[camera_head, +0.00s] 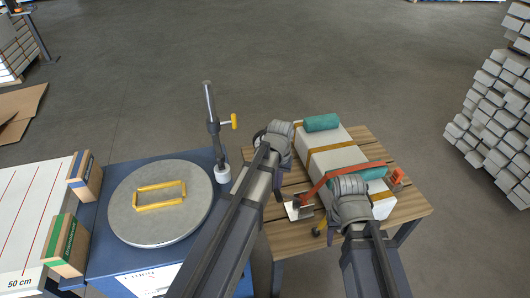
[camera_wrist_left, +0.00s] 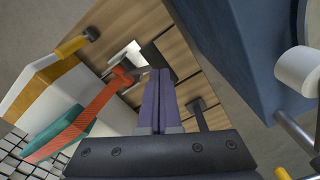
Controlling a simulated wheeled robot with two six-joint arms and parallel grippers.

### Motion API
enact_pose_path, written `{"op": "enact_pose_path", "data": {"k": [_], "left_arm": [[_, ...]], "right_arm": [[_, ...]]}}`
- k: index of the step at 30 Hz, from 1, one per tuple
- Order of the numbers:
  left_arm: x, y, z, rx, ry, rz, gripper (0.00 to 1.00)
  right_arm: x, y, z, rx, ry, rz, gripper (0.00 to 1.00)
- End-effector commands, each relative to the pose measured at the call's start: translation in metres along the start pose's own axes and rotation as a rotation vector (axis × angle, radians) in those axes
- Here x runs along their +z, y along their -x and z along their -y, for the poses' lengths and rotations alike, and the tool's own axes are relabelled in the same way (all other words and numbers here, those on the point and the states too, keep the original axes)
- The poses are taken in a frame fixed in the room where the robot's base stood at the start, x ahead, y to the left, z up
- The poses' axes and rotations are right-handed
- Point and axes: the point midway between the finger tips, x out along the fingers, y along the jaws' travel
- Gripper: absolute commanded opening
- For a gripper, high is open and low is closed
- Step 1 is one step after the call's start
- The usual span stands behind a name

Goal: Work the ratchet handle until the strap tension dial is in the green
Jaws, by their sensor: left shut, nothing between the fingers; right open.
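The red strap (camera_head: 345,173) runs across a white block (camera_head: 336,159) on the slatted table and shows as a ribbed red band (camera_wrist_left: 85,118) in the left wrist view. It ends in a red fitting (camera_head: 303,200) beside a small white plate (camera_head: 297,211). I cannot tell which part is the ratchet handle, and no dial face is readable. My left gripper (camera_wrist_left: 160,75) is shut and empty above the slats, right of the red fitting in the wrist view. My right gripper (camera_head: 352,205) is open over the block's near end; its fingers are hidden.
A dark knob (camera_head: 316,232) stands near the table's front edge. At left, a blue table (camera_head: 105,253) holds a round grey disc (camera_head: 125,222) and a post (camera_head: 212,120).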

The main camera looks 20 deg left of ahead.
Motion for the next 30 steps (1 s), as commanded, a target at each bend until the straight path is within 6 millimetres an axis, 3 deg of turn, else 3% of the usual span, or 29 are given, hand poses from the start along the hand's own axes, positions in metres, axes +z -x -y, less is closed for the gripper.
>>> {"op": "enact_pose_path", "data": {"k": [8,30], "left_arm": [[0.001,-0.009,0.001,0.000,0.000,0.000,0.00],[0.006,-0.057,0.011,0.002,-0.001,-0.002,0.00]], "right_arm": [[-0.001,-0.009,0.001,0.000,0.000,0.000,0.50],[-0.003,-0.057,0.005,0.000,0.000,0.000,0.50]]}}
